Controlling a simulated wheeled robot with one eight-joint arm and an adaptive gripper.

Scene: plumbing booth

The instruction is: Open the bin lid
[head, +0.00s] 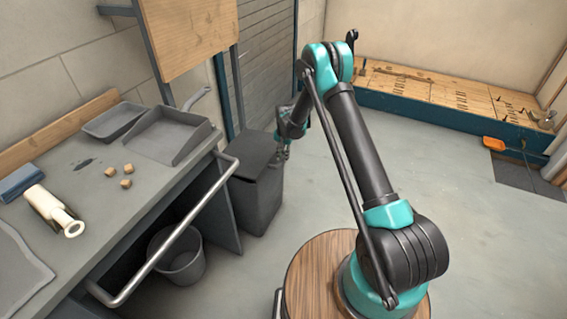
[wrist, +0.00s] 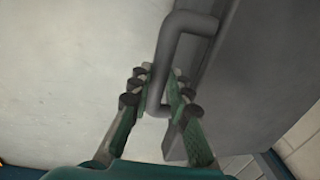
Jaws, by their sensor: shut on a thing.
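The dark grey bin (head: 258,198) stands on the floor beside the left counter, and its flat lid (head: 250,153) lies closed on top. My gripper (head: 282,156) is at the bin's right side near the lid's edge. In the wrist view my gripper (wrist: 159,88) is shut on the grey bent-bar handle (wrist: 165,60), which passes between the fingers. The handle's lower end and the grey bin face (wrist: 255,70) also show there. The handle is too small to make out clearly in the head view.
A counter (head: 120,215) with a metal rail (head: 190,229) stands left of the bin, bearing a dustpan (head: 170,135), a tray (head: 113,121) and small wooden cubes (head: 126,183). A round bucket (head: 180,255) stands below it. The floor right of the bin is clear.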

